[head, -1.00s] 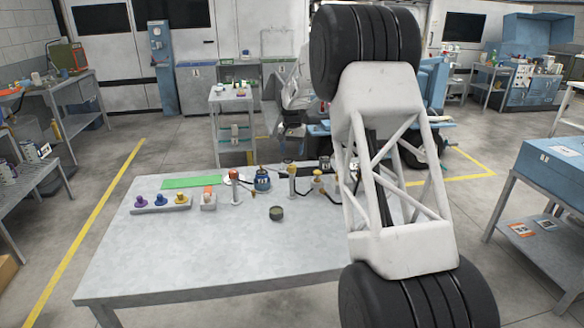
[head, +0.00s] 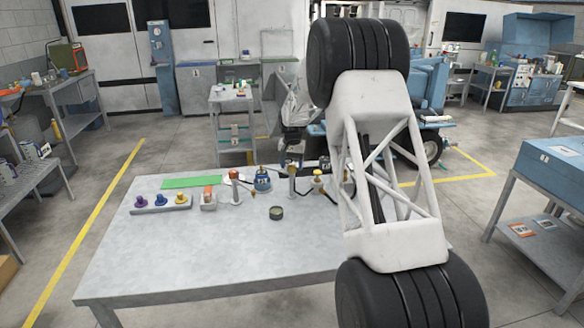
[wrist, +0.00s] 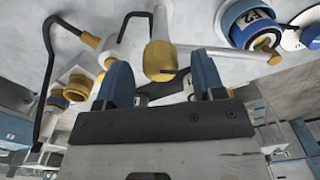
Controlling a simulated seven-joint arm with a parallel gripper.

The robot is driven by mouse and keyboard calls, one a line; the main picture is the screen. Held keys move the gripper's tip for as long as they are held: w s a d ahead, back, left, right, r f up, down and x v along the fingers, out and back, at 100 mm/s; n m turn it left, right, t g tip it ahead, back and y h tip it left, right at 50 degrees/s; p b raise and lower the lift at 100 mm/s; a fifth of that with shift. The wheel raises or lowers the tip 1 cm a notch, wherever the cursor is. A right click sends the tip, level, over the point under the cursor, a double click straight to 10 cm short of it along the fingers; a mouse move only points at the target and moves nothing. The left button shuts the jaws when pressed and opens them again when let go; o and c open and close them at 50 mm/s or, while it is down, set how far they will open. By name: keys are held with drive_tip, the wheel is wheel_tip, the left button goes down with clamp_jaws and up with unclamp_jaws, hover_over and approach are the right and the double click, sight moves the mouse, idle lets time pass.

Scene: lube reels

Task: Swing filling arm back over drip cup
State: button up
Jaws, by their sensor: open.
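In the wrist view my gripper (wrist: 164,72) is open, with its two blue fingers apart. A brass-coloured cylinder (wrist: 160,57) on a white stem shows in the gap between them; I cannot tell whether either finger touches it. A white tube with a brass end (wrist: 106,60) lies just left of the left finger. In the head view a yellow-topped post (head: 292,172) and another yellow-topped fitting (head: 318,181) stand at the table's back, left of my arm. A dark round cup (head: 276,213) sits in front of them. Which part is the filling arm is unclear. My fingers are hidden there.
A blue reel or can (head: 262,181) stands left of the yellow-topped post, with an orange-topped post (head: 234,176) beyond it. A tray with coloured knobs (head: 160,203) and a green mat (head: 192,182) lie at left. The table's front (head: 190,265) is clear.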

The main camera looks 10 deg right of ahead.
drive_tip(key=shift+f, duration=0.6)
drive_tip(key=shift+c, duration=0.2)
clamp_jaws()
